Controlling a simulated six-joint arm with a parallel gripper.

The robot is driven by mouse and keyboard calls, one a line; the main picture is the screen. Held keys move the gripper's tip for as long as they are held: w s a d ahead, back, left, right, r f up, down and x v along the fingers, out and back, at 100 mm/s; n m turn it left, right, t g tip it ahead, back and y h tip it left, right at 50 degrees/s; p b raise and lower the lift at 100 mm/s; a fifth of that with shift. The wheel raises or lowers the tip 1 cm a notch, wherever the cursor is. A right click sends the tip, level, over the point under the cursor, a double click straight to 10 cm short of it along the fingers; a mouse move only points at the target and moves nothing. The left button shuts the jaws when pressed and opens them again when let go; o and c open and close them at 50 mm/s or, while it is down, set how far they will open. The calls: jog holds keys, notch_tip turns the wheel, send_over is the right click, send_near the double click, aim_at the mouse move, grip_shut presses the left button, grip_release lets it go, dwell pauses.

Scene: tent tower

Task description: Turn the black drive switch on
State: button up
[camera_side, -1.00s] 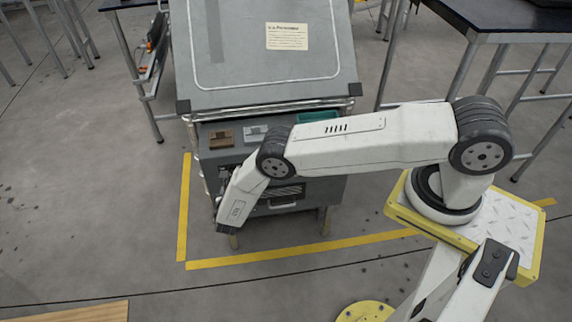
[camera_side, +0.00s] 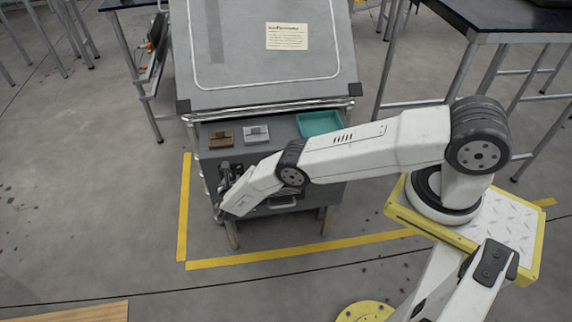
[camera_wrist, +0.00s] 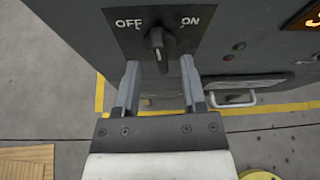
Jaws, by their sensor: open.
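The black drive switch (camera_wrist: 158,42) shows in the wrist view, near the top, on a dark plate with the word OFF at its left and ON at its right. Its knob stands roughly upright between the two words, its lower end pointing down toward my gripper. My gripper (camera_wrist: 158,72) is open and empty in the wrist view. Its two fingers lie either side of the knob's lower end, apart from it as far as I can see. In the side view my gripper (camera_side: 226,178) is at the cabinet's front left, and the switch is hard to make out there.
The grey cabinet (camera_side: 322,190) has a drawer handle (camera_wrist: 232,99) right of the switch. On its ledge are a brown block (camera_side: 221,138), a grey block (camera_side: 256,134) and a teal tray (camera_side: 320,123). Yellow tape (camera_side: 184,215) marks the floor.

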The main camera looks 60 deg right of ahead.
jog(key=shift+w+d+f, duration=0.2)
jog(key=shift+w+d, duration=0.2)
jog(key=shift+d, duration=0.1)
grip_shut()
